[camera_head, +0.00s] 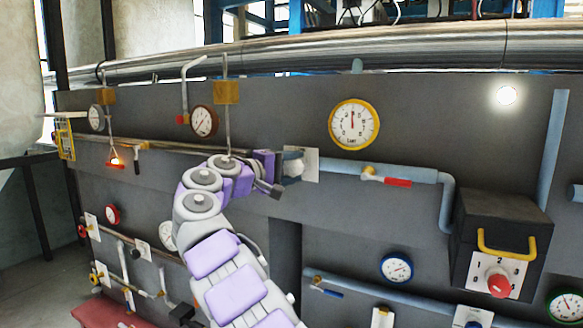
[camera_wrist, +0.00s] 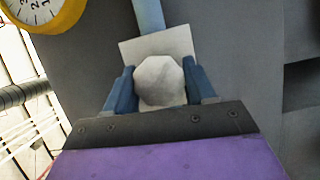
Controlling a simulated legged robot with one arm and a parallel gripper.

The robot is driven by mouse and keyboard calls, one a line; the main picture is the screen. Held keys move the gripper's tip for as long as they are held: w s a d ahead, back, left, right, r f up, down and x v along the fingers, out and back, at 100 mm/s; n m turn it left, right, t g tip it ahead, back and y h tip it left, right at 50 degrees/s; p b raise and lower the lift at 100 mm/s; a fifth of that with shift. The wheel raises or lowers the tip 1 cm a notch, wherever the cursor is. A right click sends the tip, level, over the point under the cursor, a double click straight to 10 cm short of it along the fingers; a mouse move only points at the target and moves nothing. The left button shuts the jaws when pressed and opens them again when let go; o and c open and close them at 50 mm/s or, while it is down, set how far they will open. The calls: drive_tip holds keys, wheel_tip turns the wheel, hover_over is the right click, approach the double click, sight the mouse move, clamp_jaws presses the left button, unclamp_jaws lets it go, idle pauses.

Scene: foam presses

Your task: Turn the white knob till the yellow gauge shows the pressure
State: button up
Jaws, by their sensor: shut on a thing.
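The white knob (camera_wrist: 160,82) is faceted and sits on a square white plate (camera_wrist: 172,43), at the end of a light blue pipe. In the wrist view my gripper (camera_wrist: 161,86) has its two blue fingers on either side of the knob, shut on it. In the head view my gripper (camera_head: 279,172) reaches the plate (camera_head: 308,164) from the left, and the knob is mostly hidden there.
A red-handled valve (camera_head: 397,182) is on the blue pipe to the right. A black box (camera_head: 503,240) with a red knob (camera_head: 499,284) juts out at the lower right. Other gauges (camera_head: 204,121) and pipes cover the grey wall at left.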

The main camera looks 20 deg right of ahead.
drive_tip(key=shift+w+f, duration=0.1)
drive_tip(key=shift+f, duration=0.25)
drive_tip(key=o, duration=0.7)
drive_tip(key=shift+o, duration=1.3)
drive_tip(key=shift+r, duration=0.2)
drive_tip(key=shift+a, duration=0.1)
drive_tip(key=shift+a, duration=0.2)
drive_tip(key=v, duration=1.7)
drive_tip(key=shift+w, duration=0.15)
drive_tip(key=shift+f, duration=0.1)
